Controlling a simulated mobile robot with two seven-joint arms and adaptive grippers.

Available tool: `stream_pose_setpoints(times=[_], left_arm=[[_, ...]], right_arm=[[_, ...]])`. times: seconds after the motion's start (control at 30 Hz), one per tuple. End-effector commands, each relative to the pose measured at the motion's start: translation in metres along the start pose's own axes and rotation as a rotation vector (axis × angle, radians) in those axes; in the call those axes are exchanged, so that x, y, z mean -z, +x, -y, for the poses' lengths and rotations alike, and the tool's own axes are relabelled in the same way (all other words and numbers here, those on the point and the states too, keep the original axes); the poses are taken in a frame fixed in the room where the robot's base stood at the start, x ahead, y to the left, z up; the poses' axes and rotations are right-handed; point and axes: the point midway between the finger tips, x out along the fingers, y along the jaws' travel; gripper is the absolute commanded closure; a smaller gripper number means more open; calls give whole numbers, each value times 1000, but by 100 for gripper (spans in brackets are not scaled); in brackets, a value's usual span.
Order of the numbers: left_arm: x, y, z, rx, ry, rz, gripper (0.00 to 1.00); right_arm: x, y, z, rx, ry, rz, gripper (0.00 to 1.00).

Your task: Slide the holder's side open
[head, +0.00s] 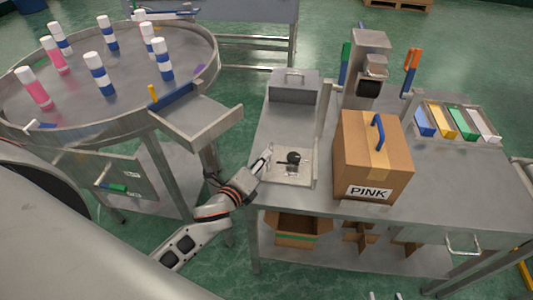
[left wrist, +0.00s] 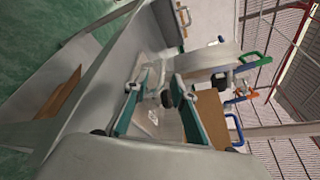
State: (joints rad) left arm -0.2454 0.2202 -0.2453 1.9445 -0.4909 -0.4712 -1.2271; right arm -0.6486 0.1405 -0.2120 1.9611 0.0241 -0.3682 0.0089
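The holder (head: 281,177) is a pale plate with a round black knob (head: 293,158) on top, on the near left part of the metal table. My left gripper (head: 267,155) is at the holder's left side, close to the knob. In the left wrist view its two teal fingers (left wrist: 158,105) are spread apart, with the dark knob (left wrist: 165,97) beyond and between them. I cannot tell whether a finger touches the holder. Two small tips of my right gripper (head: 384,296) show apart at the bottom edge, far from the holder.
A cardboard box (head: 372,160) marked PINK stands right of the holder. A grey press (head: 366,70) and a grey lidded box (head: 294,86) stand behind. Colored bins (head: 455,122) stand far right.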

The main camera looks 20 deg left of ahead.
Motion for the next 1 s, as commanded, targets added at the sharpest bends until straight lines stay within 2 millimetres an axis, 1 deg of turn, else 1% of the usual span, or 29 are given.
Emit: stream_pose_setpoints(times=[0.03, 0.2, 0.3, 0.4, 0.57, 1.0], left_arm=[[0, -12, -2, -2, 1, -1, 74], [0, -44, -1, -2, 1, 0, 74], [0, -57, -1, -2, -1, 0, 74], [-1, -66, -1, -2, 0, 1, 74], [-1, -71, -1, -1, 0, 2, 74], [-1, -71, -1, -1, 0, 2, 74]], right_arm=[[0, 0, 0, 0, 1, -1, 60], [1, 0, 0, 0, 1, -1, 60], [1, 0, 0, 0, 1, -1, 60], [1, 0, 0, 0, 1, -1, 60], [1, 0, 0, 0, 1, -2, 60], [1, 0, 1, 0, 2, -2, 60]])
